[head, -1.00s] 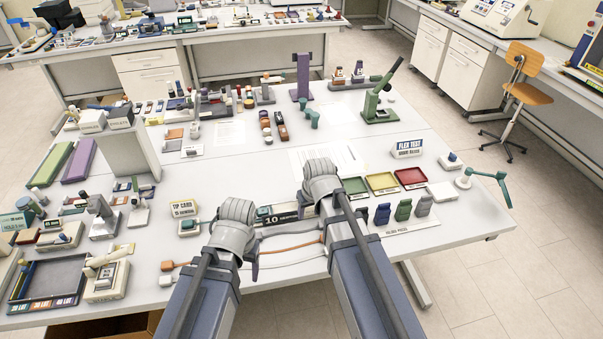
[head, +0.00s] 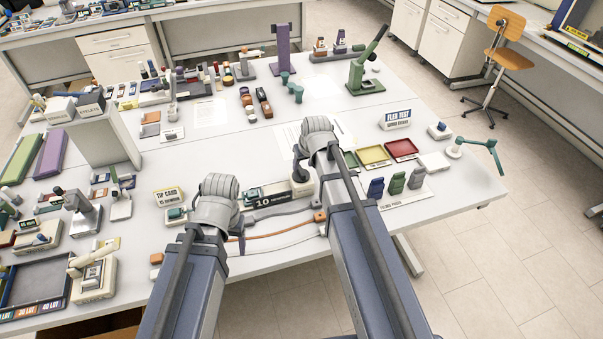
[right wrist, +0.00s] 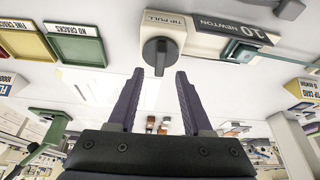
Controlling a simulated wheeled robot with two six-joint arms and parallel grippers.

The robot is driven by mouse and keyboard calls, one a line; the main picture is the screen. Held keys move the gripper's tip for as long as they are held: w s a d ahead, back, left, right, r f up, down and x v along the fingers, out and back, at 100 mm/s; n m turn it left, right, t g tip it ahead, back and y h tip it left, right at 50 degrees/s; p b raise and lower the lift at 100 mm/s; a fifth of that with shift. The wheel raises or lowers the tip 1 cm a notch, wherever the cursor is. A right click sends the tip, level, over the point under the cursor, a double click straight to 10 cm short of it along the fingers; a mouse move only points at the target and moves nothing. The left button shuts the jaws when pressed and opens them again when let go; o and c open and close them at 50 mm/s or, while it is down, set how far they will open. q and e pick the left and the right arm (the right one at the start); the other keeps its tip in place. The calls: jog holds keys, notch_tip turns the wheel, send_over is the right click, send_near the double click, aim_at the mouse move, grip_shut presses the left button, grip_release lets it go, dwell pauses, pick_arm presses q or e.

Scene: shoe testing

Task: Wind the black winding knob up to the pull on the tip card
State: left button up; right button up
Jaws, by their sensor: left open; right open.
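The black winding knob (right wrist: 159,54) sits on a white block marked TIP PULL (right wrist: 164,22) in the right wrist view. My right gripper (right wrist: 154,76) is open and empty, its purple fingers pointing toward the knob, one to each side of its line; they look short of it. The block (head: 302,188) also shows in the head view beside the 10 NEWTON plate (head: 268,196). A TIP CARD sign (head: 168,196) stands left of it, with a small teal piece at its foot. My left gripper (head: 241,240) is open, mostly hidden behind its wrist, above the cables.
Green, yellow and red trays (head: 372,155) lie right of my right arm, with several dark upright pads (head: 396,183) in front. A FLEX TEST sign (head: 397,118) stands behind them. Grey and orange cables (head: 275,231) run along the front.

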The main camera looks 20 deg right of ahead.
aim_at(301, 170)
pick_arm(q)
notch_tip(301, 170, down, 4)
jog(key=b, duration=0.3)
jog(key=shift+f, duration=0.1)
pick_arm(e)
jog(key=x, duration=0.4)
jog(key=shift+f, duration=0.25)
jog(key=shift+r, duration=0.1)
jog(key=shift+c, duration=0.2)
grip_shut()
